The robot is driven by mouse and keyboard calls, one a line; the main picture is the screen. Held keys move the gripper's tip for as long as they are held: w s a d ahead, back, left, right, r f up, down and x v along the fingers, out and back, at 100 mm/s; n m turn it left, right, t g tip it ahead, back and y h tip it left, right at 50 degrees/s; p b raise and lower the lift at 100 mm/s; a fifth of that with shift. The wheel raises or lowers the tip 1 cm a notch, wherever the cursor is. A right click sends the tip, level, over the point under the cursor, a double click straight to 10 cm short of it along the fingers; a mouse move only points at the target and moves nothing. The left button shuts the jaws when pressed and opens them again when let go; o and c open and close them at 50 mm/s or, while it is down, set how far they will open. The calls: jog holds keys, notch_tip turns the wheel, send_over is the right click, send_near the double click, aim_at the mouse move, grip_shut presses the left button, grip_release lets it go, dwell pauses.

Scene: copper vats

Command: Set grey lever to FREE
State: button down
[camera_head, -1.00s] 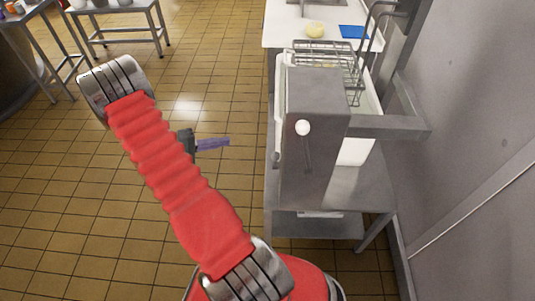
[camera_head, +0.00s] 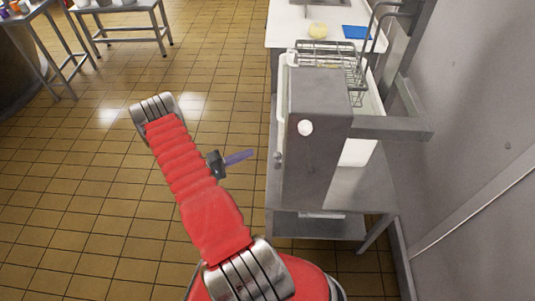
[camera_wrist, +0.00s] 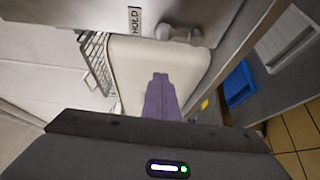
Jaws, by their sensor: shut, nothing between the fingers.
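The grey lever (camera_wrist: 180,33) shows at the top of the wrist view, on the edge of a grey panel (camera_wrist: 70,12) beside a label reading HOLD (camera_wrist: 134,20). No FREE label is readable. In the head view a small grey knob-like part (camera_head: 277,158) on the left side of the grey machine (camera_head: 318,150) seems to be the same lever. My gripper (camera_head: 240,157) is left of it with clear space between. Its purple fingers (camera_wrist: 160,95) are shut and empty, pointing toward the machine, and touch nothing that I can see.
A white round knob (camera_head: 306,128) is on the machine's near face. A wire rack (camera_head: 330,60) and a blue item (camera_head: 356,32) lie behind it. A grey wall (camera_head: 480,120) closes the right side. The tiled floor (camera_head: 90,200) on the left is open.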

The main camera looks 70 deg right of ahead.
aim_at(278, 159)
jog(key=shift+s+d, duration=0.1)
jog(key=shift+s, duration=0.05)
jog(key=x, duration=1)
jog(key=shift+s+a, duration=0.25)
jog(key=shift+a, duration=0.4)
jog(key=shift+s+a, duration=0.2)
jog(key=shift+a, duration=0.45)
jog(key=shift+s+a, duration=0.25)
jog(key=shift+a, duration=0.4)
